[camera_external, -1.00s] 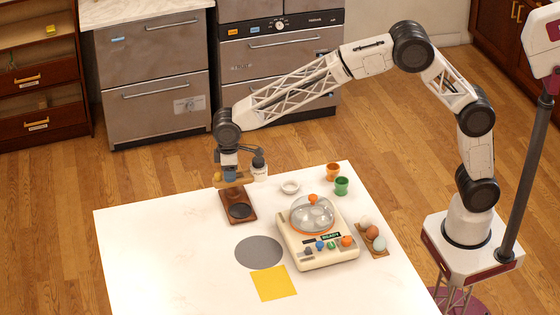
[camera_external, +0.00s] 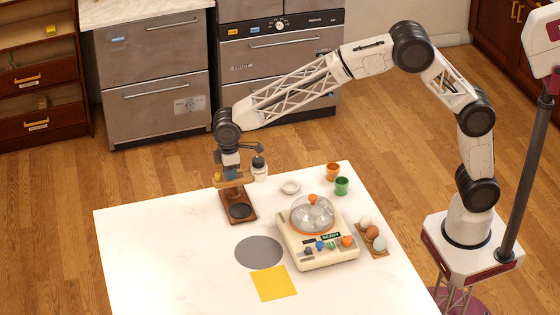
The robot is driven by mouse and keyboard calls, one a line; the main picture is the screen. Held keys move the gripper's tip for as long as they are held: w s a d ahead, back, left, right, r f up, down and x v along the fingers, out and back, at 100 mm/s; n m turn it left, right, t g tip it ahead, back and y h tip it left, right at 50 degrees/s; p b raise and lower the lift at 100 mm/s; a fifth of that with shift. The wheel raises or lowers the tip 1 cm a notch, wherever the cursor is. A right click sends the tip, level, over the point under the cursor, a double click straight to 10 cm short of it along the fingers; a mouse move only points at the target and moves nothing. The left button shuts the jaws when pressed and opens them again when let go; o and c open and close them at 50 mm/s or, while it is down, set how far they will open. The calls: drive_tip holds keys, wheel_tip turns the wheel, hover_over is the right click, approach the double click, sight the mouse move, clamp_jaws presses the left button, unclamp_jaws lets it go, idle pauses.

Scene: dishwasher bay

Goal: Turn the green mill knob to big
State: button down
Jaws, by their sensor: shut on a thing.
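A small wooden stand, seemingly the mill (camera_external: 247,217), stands at the far left of the white table, with a dark round disc on its base. Its upper crosspiece carries a yellow-orange knob and a blue knob. My gripper (camera_external: 231,170) is down at this crosspiece, shut on a knob that its own body hides. No green shows there, so I cannot see the green knob or its setting. A white jar-like part with a dark top (camera_external: 259,169) is just right of my gripper; I cannot tell what it belongs to.
A cream machine (camera_external: 318,262) with a clear dome, coloured knobs and a READY display stands right of centre. Behind it are a white dish (camera_external: 290,187), an orange cup (camera_external: 333,171) and a green cup (camera_external: 341,186). Eggs are at right. A grey disc (camera_external: 259,252) and yellow sheet (camera_external: 274,283) lie flat.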

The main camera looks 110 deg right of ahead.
drive_tip(key=n, duration=0.7)
idle(0.5)
drive_tip(key=c, duration=0.9)
unclamp_jaws()
drive_tip(key=shift+c, duration=0.2)
drive_tip(key=shift+r, duration=0.15)
drive_tip(key=shift+r, duration=3.8)
